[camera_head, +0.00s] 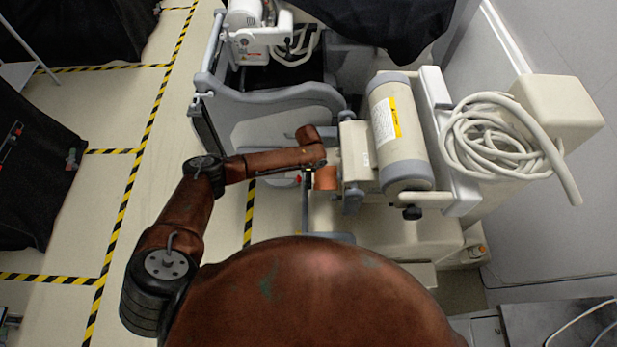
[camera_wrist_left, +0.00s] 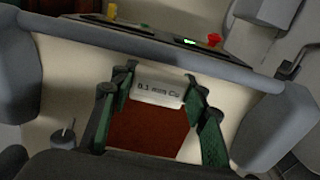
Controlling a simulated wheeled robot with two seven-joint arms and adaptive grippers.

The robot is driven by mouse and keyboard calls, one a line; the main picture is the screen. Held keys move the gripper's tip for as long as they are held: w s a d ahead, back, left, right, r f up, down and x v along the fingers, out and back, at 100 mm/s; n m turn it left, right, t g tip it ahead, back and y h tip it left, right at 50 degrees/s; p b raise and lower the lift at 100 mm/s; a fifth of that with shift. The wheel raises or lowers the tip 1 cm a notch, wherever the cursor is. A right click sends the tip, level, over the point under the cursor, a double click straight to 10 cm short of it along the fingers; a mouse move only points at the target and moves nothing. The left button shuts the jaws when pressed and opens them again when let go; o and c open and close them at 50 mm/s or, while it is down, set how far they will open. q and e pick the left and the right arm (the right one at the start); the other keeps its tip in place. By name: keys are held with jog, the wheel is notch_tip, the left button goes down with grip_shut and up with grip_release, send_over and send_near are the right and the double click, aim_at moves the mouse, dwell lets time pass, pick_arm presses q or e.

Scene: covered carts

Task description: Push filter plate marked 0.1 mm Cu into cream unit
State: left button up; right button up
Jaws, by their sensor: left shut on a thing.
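The filter plate (camera_head: 326,179) is a copper-coloured sheet in the head view, at the end of my left arm. In the left wrist view the plate (camera_wrist_left: 146,132) has a pale tab reading "0.1 mm Cu". My left gripper (camera_wrist_left: 156,108) is shut on it, with green-padded fingers on both sides. The cream unit (camera_head: 356,152) is just right of the plate in the head view, beside a large cylinder. Whether the plate's edge touches or enters it cannot be told. In the head view my left gripper (camera_head: 318,166) is partly hidden by its arm. My right gripper is not in view.
A cream cylinder (camera_head: 402,135) with a yellow label lies right of the unit. A coiled cable (camera_head: 490,140) hangs farther right. A grey curved frame (camera_head: 270,97) stands behind my left arm. Open floor with yellow-black tape (camera_head: 140,165) lies left.

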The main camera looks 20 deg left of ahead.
aim_at(321, 177)
pick_arm(q)
jog(key=shift+w+d, duration=0.2)
jog(key=shift+d, duration=0.4)
jog(key=shift+w+d, duration=0.15)
jog(key=shift+d, duration=0.45)
jog(key=shift+w+d+b, duration=0.2)
jog(key=shift+d+b, duration=0.15)
jog(key=shift+d, duration=0.45)
jog(key=shift+w+d+b, duration=0.25)
jog(key=shift+d+b, duration=0.05)
jog(key=shift+d, duration=0.45)
jog(key=shift+w+d+b, duration=0.2)
jog(key=shift+d+b, duration=0.15)
jog(key=shift+d, duration=0.45)
jog(key=shift+a, duration=0.15)
jog(key=shift+s+a+r+p, duration=0.1)
jog(key=shift+s+a+p, duration=0.05)
jog(key=shift+a+p, duration=0.4)
jog(key=shift+s+a+p, duration=0.15)
jog(key=shift+a+p, duration=0.25)
jog(key=shift+a, duration=0.15)
jog(key=shift+s+a+p, duration=0.3)
jog(key=shift+a+p, duration=0.3)
jog(key=shift+a, duration=0.4)
jog(key=shift+s+a+p, duration=0.3)
jog(key=shift+a+p, duration=0.25)
jog(key=shift+a, duration=0.4)
jog(key=shift+p, duration=0.5)
dwell(0.4)
jog(key=shift+d, duration=0.15)
